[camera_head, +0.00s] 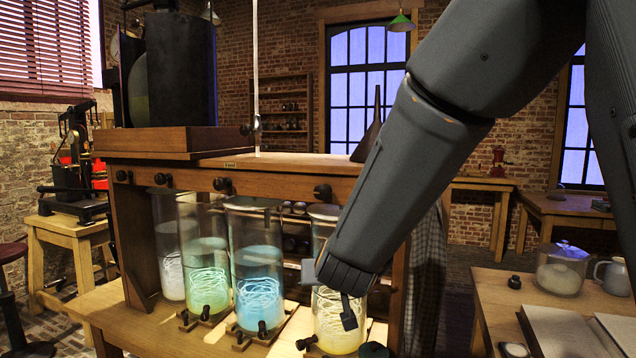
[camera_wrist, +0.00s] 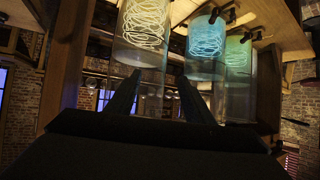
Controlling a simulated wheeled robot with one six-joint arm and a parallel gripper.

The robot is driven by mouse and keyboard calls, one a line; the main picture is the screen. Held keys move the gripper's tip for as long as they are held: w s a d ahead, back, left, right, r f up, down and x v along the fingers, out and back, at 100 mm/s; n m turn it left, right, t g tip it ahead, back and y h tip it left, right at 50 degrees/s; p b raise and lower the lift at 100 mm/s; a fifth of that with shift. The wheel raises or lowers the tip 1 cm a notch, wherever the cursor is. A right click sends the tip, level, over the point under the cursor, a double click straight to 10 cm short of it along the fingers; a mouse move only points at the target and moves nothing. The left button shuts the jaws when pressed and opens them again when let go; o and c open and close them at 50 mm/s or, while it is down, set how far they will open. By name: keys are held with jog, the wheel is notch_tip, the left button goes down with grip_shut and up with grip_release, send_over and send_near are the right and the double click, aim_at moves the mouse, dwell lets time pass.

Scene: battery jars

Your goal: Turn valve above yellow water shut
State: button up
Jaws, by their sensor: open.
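The jar with yellow water (camera_head: 328,325) stands at the right end of the row of jars, its wire coil glowing. A dark round valve (camera_head: 322,192) sits on the wooden beam directly above it. My gripper (camera_head: 328,292) is open and empty in front of the yellow jar, below the valve and apart from it. In the wrist view, which is upside down, the yellow jar (camera_wrist: 143,25) is at the top, beyond the two spread fingers of my gripper (camera_wrist: 158,76). I cannot make out the upper valve there.
A blue jar (camera_head: 258,275), a green jar (camera_head: 205,270) and a whitish jar (camera_head: 170,250) stand to the left. Small dark taps (camera_head: 262,329) stick out at the jar bases. A side table (camera_head: 490,300) with a lidded glass jar (camera_head: 562,270) is at the right.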

jog(key=w+a+r+m+t+h+p, duration=0.1)
jog(key=w+a+r+t+h+p, duration=0.2)
jog(key=r, duration=0.6)
jog(key=m+t+h+p, duration=0.1)
jog(key=m+t+h, duration=0.15)
jog(key=h, duration=0.35)
send_near(319, 194)
jog(key=w+r, duration=0.1)
jog(key=w, duration=0.1)
jog(key=shift+m+g+y, duration=0.25)
jog(key=shift+g+y, duration=0.05)
jog(key=shift+g, duration=0.15)
jog(key=p+x, duration=0.1)
jog(key=x, duration=0.2)
jog(key=d+p+x, duration=0.1)
jog(key=x, duration=0.3)
jog(key=shift+s, duration=0.1)
jog(key=c, duration=1)
